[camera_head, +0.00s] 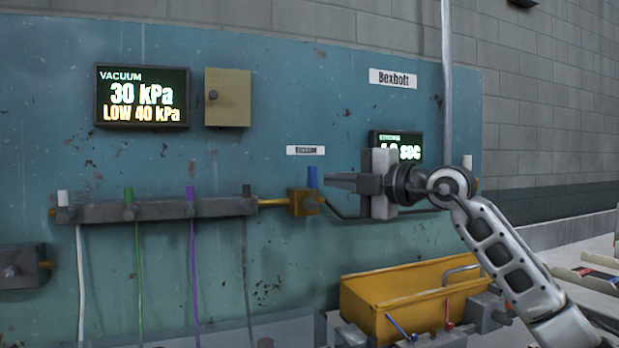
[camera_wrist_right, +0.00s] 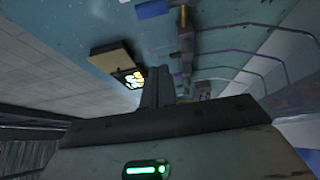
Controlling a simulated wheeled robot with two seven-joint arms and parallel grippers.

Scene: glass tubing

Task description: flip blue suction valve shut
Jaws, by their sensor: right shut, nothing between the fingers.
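The blue suction valve lever (camera_head: 312,177) stands upright on a brass valve body (camera_head: 304,202), below a small "vacuum" label. My right gripper (camera_head: 329,181) is shut and empty. Its fingers point left, and their tips sit just right of the blue lever in the head view, with a small gap in the picture. Whether they are level in depth I cannot tell. In the right wrist view my closed fingers (camera_wrist_right: 158,75) point up the picture, and a blue patch (camera_wrist_right: 155,9), likely the lever, shows at the top edge. My left gripper is not in view.
A grey manifold (camera_head: 160,210) with coloured taps and hanging hoses runs left of the valve. The vacuum display (camera_head: 142,96) reads 30 kPa, low 40 kPa. A second display (camera_head: 408,150) is partly hidden behind my gripper. A yellow bin (camera_head: 385,290) stands below.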

